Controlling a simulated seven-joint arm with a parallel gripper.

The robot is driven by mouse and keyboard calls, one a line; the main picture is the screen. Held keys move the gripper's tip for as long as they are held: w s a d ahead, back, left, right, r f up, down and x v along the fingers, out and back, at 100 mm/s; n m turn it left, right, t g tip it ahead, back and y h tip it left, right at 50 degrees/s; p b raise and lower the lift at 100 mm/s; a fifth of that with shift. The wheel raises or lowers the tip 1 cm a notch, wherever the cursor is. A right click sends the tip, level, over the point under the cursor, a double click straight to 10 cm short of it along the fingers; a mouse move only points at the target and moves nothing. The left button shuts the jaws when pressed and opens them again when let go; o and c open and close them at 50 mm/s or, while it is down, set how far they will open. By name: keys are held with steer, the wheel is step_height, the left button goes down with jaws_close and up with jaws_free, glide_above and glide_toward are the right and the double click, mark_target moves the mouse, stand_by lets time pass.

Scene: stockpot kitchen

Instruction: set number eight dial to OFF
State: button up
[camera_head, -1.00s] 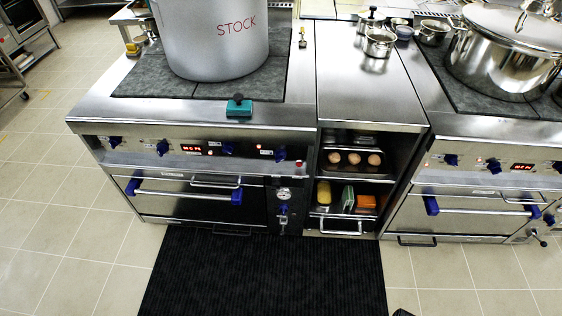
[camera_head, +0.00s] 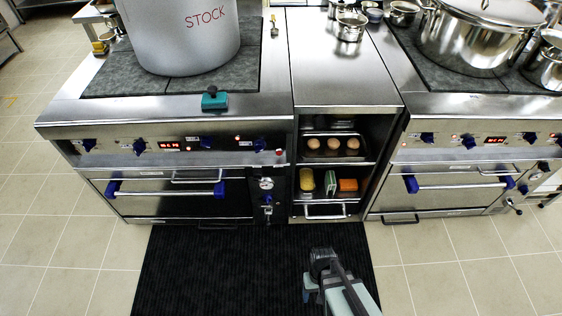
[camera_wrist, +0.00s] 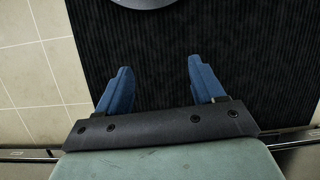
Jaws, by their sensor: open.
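Blue dials sit along the front panel of the left stove, such as the far-left dial (camera_head: 88,145), one beside the red display (camera_head: 139,147), a middle one (camera_head: 205,142) and a right one (camera_head: 260,145). The right stove has more blue dials, including its left dial (camera_head: 427,139), one beside its display (camera_head: 468,142) and one further right (camera_head: 528,138). Their numbers and markings are too small to read, so I cannot tell which is number eight. My gripper (camera_wrist: 159,65) is open and empty over the black mat, apart from the dials. My arm enters the head view at bottom centre.
A black mat (camera_head: 220,270) lies before the stoves. A shelf unit (camera_head: 345,95) with eggs stands between them. A large stockpot (camera_head: 180,40) and a teal block-like item (camera_head: 214,100) are on the left stove; a steel pot (camera_head: 470,45) is on the right one. Blue-ended oven handles (camera_head: 165,191) stick out below.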

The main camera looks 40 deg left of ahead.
steer(key=s+a+r+n+t+y, duration=0.1)
steer(key=s+a+y, duration=0.1)
steer(key=a, duration=0.7)
steer(key=s+a+r+n+t+y, duration=0.1)
steer(key=s+a+y, duration=0.15)
steer(key=a, duration=0.75)
steer(key=m+t+y, duration=1.1)
steer(key=t+y, duration=0.1)
glide_toward(260, 148)
steer(key=x, duration=0.9)
steer(key=shift+f, duration=0.35)
steer(key=shift+d, duration=0.1)
steer(key=c, duration=1.1)
